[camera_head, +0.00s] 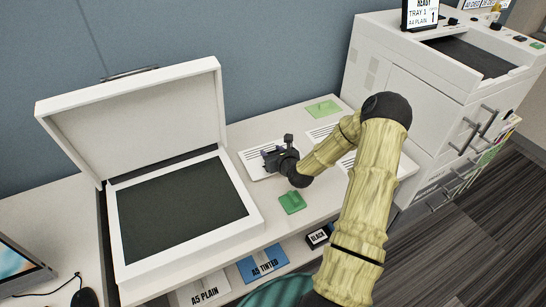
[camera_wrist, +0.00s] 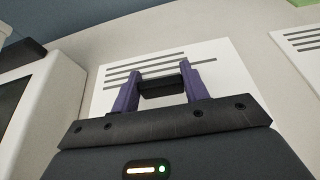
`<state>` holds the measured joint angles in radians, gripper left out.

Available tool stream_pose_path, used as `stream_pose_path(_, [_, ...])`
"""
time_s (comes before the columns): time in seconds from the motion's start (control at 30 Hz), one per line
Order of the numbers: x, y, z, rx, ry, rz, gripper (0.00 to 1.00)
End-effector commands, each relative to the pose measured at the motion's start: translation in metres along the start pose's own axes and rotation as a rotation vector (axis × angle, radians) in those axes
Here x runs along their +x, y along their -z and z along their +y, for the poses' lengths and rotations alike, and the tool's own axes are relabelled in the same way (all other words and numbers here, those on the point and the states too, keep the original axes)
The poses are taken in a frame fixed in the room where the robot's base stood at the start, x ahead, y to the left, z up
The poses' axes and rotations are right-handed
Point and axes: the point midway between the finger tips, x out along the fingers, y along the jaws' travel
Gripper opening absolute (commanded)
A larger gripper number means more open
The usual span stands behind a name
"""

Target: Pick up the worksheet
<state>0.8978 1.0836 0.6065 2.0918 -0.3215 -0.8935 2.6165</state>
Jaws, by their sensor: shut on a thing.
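A white sheet with dark printed lines, which looks like the worksheet (camera_head: 256,172), lies on the white counter beside the open scanner. In the wrist view the same sheet (camera_wrist: 205,52) spreads out behind and beneath the fingers. My gripper (camera_head: 268,154) is over this sheet. Its two purple fingers (camera_wrist: 161,88) are closed on a small dark block (camera_wrist: 162,87) at the sheet. I cannot tell whether the block is fixed to the sheet. The sheet's near part is hidden behind my gripper.
An open scanner (camera_head: 118,185) stands left of the sheet. Other printed sheets (camera_head: 318,132) lie to the right, partly behind my arm. A green card (camera_head: 323,109) lies at the back, and a green item (camera_head: 291,203) near the front edge. A large printer (camera_head: 400,95) stands at right.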

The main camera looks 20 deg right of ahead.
Motion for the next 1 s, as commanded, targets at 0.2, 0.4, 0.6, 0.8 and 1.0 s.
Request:
stream_pose_path(0.2, [-0.018,-0.043,-0.001,-0.002,0.002,-0.004,0.23])
stream_pose_path(0.4, [-0.028,-0.069,0.000,-0.002,0.000,-0.002,0.23])
stream_pose_path(0.6, [-0.030,-0.073,0.001,-0.002,-0.002,-0.001,0.23])
stream_pose_path(0.8, [-0.030,-0.073,0.001,-0.002,-0.002,-0.001,0.23])
stream_pose_path(1.0, [-0.030,-0.072,0.001,-0.002,-0.002,-0.001,0.23])
